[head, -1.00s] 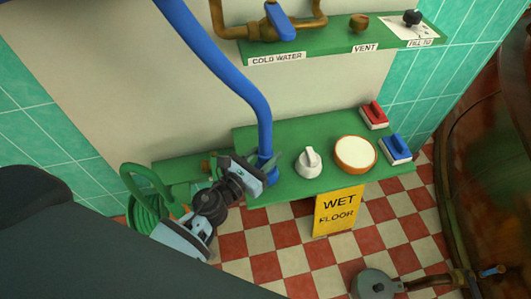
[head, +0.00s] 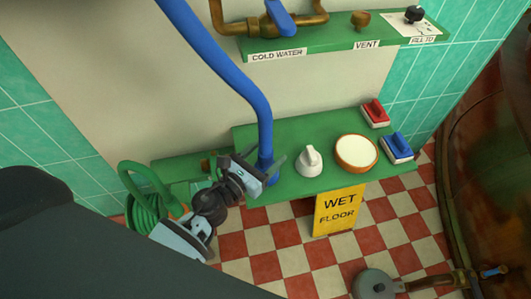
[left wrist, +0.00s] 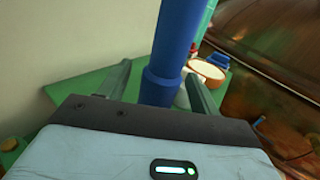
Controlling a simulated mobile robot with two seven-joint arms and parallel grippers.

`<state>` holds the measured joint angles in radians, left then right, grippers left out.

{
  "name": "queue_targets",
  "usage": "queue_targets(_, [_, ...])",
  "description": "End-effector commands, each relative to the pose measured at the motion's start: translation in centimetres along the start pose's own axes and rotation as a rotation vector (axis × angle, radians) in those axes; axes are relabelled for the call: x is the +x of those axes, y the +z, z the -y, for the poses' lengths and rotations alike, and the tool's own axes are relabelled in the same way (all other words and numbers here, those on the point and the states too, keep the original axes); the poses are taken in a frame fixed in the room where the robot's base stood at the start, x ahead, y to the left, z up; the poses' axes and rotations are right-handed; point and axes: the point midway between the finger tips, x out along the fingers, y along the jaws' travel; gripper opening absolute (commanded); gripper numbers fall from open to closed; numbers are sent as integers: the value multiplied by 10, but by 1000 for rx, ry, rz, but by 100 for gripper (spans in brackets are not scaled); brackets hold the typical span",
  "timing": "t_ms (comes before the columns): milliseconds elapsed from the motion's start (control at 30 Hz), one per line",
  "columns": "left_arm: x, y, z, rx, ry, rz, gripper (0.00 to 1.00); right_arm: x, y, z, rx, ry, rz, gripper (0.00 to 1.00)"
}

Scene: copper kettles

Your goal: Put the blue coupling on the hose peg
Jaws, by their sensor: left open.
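The blue coupling (head: 267,170) is the thicker lower end of a blue hose (head: 255,105) that comes down from above to the green shelf. In the left wrist view the coupling (left wrist: 160,88) stands between the two fingers, with visible room on the left side. My left gripper (head: 267,156) is open around the hose's lower end and is not closed on it. Its fingers also show in the left wrist view (left wrist: 158,78). I cannot make out a hose peg for certain. My right gripper is not in view.
The green shelf (head: 290,190) holds a white knob (head: 309,161), a round bowl-like dish (head: 356,152), a red switch (head: 375,113) and a blue switch (head: 397,148). A coiled green hose (head: 145,212) hangs left. A yellow wet-floor sign (head: 338,211) is below the shelf.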

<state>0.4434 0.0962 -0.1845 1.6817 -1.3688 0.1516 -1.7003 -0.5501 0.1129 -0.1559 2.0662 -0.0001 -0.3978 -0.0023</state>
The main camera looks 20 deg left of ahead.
Motion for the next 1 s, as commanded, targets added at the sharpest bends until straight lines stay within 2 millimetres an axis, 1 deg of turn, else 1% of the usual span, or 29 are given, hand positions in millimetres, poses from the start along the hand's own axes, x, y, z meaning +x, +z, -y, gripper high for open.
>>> queue_targets(167, [0,-1,0,0,0,-2,63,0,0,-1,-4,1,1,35])
queue_targets(200, [-3,-2,0,0,0,-3,63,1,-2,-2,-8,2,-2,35])
queue_targets(367, [-31,-2,1,-1,-1,-4,63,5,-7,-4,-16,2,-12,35])
queue_targets(500, [-54,-2,0,0,0,-3,63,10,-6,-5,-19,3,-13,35])
queue_targets(600, [-66,-2,0,0,0,-2,63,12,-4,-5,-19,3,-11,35])
queue_targets(700, [-74,-1,0,0,-1,-1,63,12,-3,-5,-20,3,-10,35])
queue_targets(833, [-78,0,0,1,-1,1,63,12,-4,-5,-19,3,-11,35])
queue_targets(1000, [-78,0,0,0,0,1,63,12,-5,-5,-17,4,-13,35])
